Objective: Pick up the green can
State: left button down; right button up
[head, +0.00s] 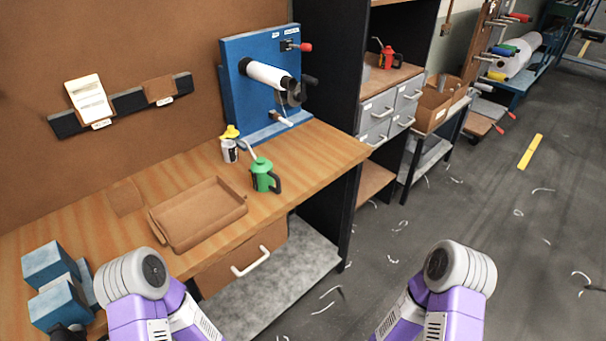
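The green can (264,177) stands upright on the wooden workbench (310,150), near its right part and front edge. It has a thin spout rising to the upper left and a dark handle on its right side. Nothing covers it. My two purple arms show at the bottom of the head view, apart from the can, but I see neither gripper.
A cardboard tray (168,236) lies left of the can. A grey canister with a yellow top (229,150) stands just behind it. A blue roller stand (240,85) is at the back. Blue blocks (52,265) sit at left. A red can (386,58) stands on the drawer cabinet.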

aim_at(263, 175)
jog(key=z, duration=0.75)
jog(key=i, duration=0.65)
jog(key=u, duration=1.3)
